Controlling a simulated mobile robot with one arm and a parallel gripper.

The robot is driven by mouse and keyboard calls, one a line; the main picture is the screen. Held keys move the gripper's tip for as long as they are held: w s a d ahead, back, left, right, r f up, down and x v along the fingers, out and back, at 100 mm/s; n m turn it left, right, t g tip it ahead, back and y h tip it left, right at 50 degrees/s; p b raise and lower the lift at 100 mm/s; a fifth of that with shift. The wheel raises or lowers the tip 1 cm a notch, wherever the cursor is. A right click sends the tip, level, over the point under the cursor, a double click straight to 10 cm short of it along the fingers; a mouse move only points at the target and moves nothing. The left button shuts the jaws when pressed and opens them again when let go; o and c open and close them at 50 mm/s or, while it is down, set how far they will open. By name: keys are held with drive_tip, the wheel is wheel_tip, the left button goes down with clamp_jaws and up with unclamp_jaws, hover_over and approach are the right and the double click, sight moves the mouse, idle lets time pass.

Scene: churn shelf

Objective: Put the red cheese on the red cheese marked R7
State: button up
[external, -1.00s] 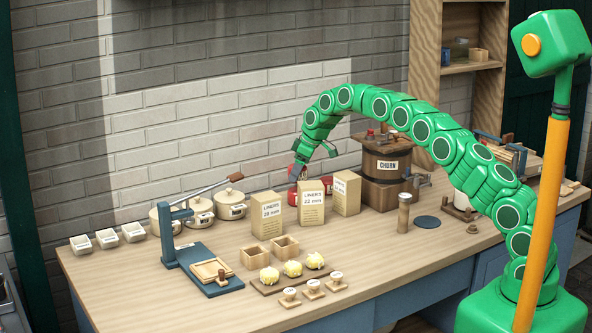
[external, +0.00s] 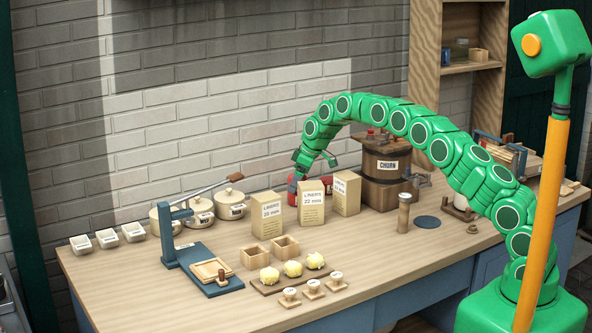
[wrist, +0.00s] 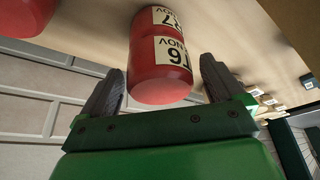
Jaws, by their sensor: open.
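In the wrist view a red cheese with a label that seems to read T6 (wrist: 162,72) sits end to end on another red cheese whose label ends in 7 (wrist: 157,20). They touch and look well lined up. My gripper (wrist: 161,72) is open, with a finger on each side and gaps between fingers and cheese. In the external view my gripper (external: 315,159) is above the red stack (external: 292,184), which is partly hidden behind the liner boxes. Another red cheese (wrist: 20,15) shows at the wrist view's upper left corner.
Liner boxes (external: 311,204) stand close in front of the cheeses. The churn (external: 386,165) stands to their right, and lidded pots (external: 200,209) to their left. The brick wall (external: 250,110) is behind.

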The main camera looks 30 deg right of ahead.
drive_tip(key=v, duration=1.2)
drive_tip(key=shift+r, duration=0.2)
drive_tip(key=s+d+r+m+g, duration=0.1)
drive_tip(key=s+d+r, duration=0.2)
drive_tip(key=s, duration=0.7)
drive_tip(key=s+d+r+m+g+h, duration=0.1)
drive_tip(key=s+d+r+m, duration=0.15)
drive_tip(key=s, duration=0.75)
drive_tip(key=s+d+r+g, duration=0.1)
drive_tip(key=s+d+r, duration=0.15)
drive_tip(key=s, duration=0.75)
drive_tip(key=s+d+f+m, duration=0.1)
drive_tip(key=s+d, duration=0.2)
drive_tip(key=s, duration=0.8)
drive_tip(key=s+d+f+m+g+h, duration=0.1)
drive_tip(key=s+d+f+m, duration=0.1)
drive_tip(key=s, duration=1)
drive_tip(key=s+d+f+m+g+h, duration=0.1)
drive_tip(key=s+d+m, duration=0.1)
drive_tip(key=s, duration=1)
drive_tip(key=shift+d+f, duration=0.35)
drive_tip(key=shift+d, duration=0.55)
drive_tip(key=shift+s+m, duration=0.1)
drive_tip(key=shift+m, duration=0.15)
